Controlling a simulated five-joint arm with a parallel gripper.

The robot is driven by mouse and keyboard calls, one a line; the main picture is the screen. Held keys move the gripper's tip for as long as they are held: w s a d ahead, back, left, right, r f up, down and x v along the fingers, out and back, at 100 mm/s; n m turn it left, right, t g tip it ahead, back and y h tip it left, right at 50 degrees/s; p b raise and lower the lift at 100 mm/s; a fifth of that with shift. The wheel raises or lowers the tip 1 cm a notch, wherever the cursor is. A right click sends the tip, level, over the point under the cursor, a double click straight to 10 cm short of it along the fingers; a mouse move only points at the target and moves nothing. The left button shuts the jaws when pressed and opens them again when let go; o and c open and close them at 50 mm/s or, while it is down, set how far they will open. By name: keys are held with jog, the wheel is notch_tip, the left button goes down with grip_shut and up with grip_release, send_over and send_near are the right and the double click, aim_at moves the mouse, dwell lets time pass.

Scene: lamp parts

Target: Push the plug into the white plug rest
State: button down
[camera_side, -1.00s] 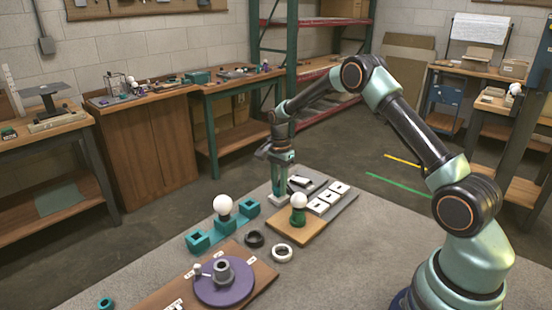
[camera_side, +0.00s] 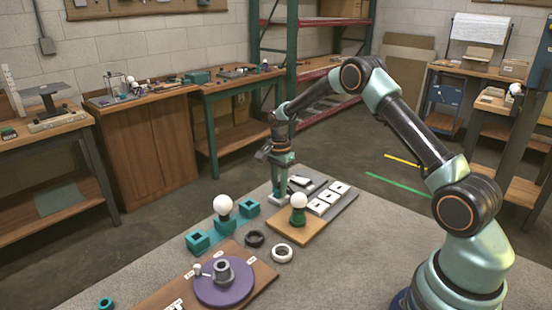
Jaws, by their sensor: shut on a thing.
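My gripper (camera_side: 277,192) points down at the far edge of the work table, with its teal fingers closed. The white plug rest appears to be the small pale block (camera_side: 279,200) right at my fingertips. The plug is hidden between or behind the fingers, so I cannot make out its shape or how deep it sits in the rest. A dark piece with a white part (camera_side: 300,181) lies just right of my gripper on a grey board (camera_side: 345,203).
White slotted blocks (camera_side: 318,206) line the grey board. A bulb on a green base (camera_side: 298,210) stands on a wooden board close in front. Another bulb (camera_side: 223,204) stands among teal holders to the left. A black ring (camera_side: 254,239), white ring (camera_side: 282,253) and purple disc (camera_side: 224,284) lie nearer.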

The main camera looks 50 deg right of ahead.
dwell(0.3)
jog(key=c, duration=0.6)
grip_release()
notch_tip(320, 180, up, 11)
notch_tip(320, 180, up, 8)
jog(key=n+t, duration=0.1)
jog(key=n, duration=0.3)
send_over(279, 185)
jog(key=s+a, duration=0.4)
jog(key=s+a+r+n+t, duration=0.1)
jog(key=s+a+n, duration=0.2)
jog(key=s+n, duration=0.1)
jog(key=s+a+r+n+t, duration=0.1)
jog(key=s+a+n+t, duration=0.1)
jog(key=s+n, duration=0.3)
jog(key=s+a+r+n+t, duration=0.1)
jog(key=s+a+n, duration=0.3)
jog(key=s, duration=0.4)
jog(key=shift+s+a+r+n+t, duration=0.2)
jog(key=shift+r+n+t, duration=0.1)
jog(key=shift+n, duration=0.2)
